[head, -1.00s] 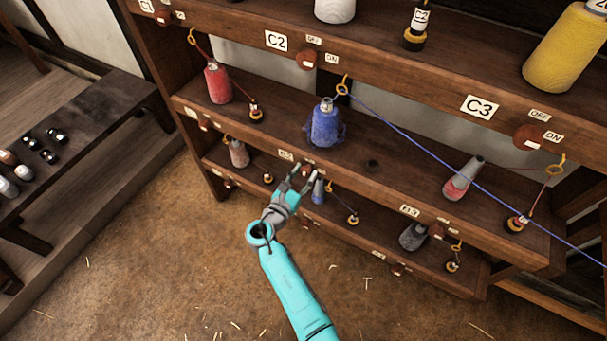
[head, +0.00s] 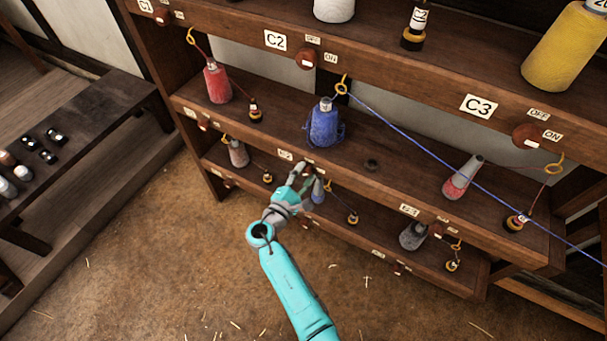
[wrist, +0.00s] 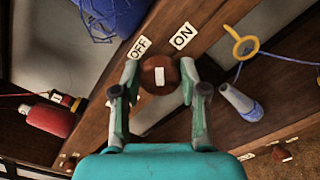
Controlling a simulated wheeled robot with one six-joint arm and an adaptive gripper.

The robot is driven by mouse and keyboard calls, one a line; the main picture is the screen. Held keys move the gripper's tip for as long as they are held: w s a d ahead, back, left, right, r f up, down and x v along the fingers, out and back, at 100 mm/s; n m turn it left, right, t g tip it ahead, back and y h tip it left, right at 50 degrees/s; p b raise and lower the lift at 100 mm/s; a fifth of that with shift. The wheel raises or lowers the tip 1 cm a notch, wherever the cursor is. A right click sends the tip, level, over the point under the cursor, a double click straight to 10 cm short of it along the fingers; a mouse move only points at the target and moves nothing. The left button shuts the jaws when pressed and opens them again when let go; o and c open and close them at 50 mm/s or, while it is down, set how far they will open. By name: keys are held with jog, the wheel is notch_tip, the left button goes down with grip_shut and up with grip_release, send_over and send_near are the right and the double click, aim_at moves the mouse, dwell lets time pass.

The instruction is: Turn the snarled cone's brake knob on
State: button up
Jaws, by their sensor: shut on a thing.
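The snarled cone (head: 324,124) is blue, with loose loops of thread around its base, and stands upright on the middle shelf. Its thread shows at the top left of the wrist view (wrist: 100,15). The brake knob (wrist: 159,76) is round and red-brown with a white mark, on the shelf's front edge below the cone. An OFF label (wrist: 139,47) and an ON label (wrist: 183,37) sit above it in the wrist view. My gripper (head: 304,172) is shut on the knob, one finger on each side. In the head view the fingers largely hide the knob.
A yellow guide ring (head: 341,87) leads a blue thread right across the rack. A dark bench (head: 80,140) stands at left. The floor in front is clear.

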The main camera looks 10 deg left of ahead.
jog(key=m, duration=0.4)
jog(key=shift+f+m, duration=0.1)
jog(key=shift+m, duration=0.2)
jog(key=shift+d+f+m, duration=0.1)
jog(key=shift+m, duration=1.8)
jog(key=o, duration=1.1)
jog(key=shift+s, duration=0.15)
jog(key=v, duration=1.1)
jog(key=shift+s, duration=0.4)
